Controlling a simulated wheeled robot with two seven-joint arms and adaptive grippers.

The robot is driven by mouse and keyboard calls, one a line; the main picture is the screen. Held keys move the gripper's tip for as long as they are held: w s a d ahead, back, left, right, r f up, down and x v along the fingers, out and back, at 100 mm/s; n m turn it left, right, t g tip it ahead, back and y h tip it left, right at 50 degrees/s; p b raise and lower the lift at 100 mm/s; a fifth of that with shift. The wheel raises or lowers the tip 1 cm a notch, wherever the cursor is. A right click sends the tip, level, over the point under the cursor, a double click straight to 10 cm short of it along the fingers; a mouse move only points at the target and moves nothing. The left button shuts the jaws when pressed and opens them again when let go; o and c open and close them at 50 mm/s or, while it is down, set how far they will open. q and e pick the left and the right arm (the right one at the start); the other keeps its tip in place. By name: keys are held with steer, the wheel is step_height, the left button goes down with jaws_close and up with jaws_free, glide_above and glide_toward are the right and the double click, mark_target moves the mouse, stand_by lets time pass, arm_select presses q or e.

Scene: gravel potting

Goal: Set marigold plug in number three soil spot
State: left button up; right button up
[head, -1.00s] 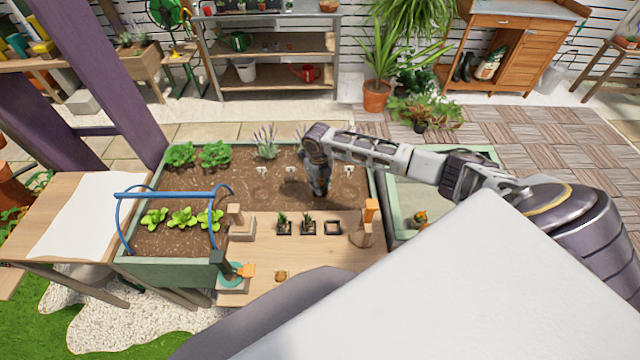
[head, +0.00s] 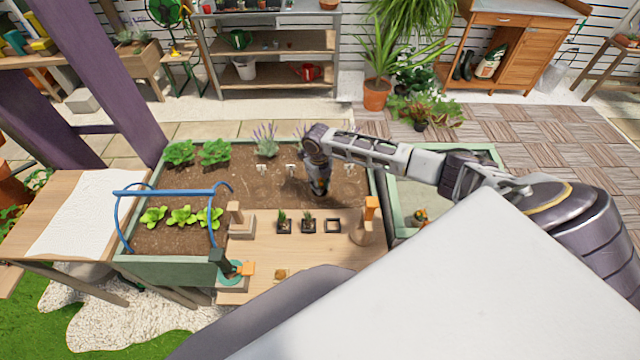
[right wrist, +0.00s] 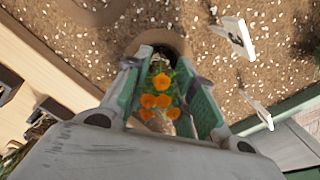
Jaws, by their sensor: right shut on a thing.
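My right gripper (head: 319,193) is low over the brown soil of the planter bed (head: 225,195). In the right wrist view its green-padded fingers (right wrist: 165,95) are shut on the marigold plug, whose orange flowers (right wrist: 158,97) and green leaves show between them. The plug's base is hidden. A round soil hollow (right wrist: 160,42) lies just beyond the fingertips; I cannot tell whether the plug touches it. My left gripper is not in view.
A blue-handled frame (head: 172,192) and lettuces (head: 180,216) are at left. Lavender (head: 265,141) grows at the back.

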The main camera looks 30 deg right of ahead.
steer(key=shift+f, duration=0.4)
stand_by(0.4)
steer(key=o, duration=0.7)
steer(key=shift+o, duration=0.6)
steer(key=o, duration=0.5)
steer(key=shift+c, duration=0.2)
steer(key=shift+r, duration=0.15)
steer(key=shift+r+p, duration=4)
steer(key=shift+r, duration=0.45)
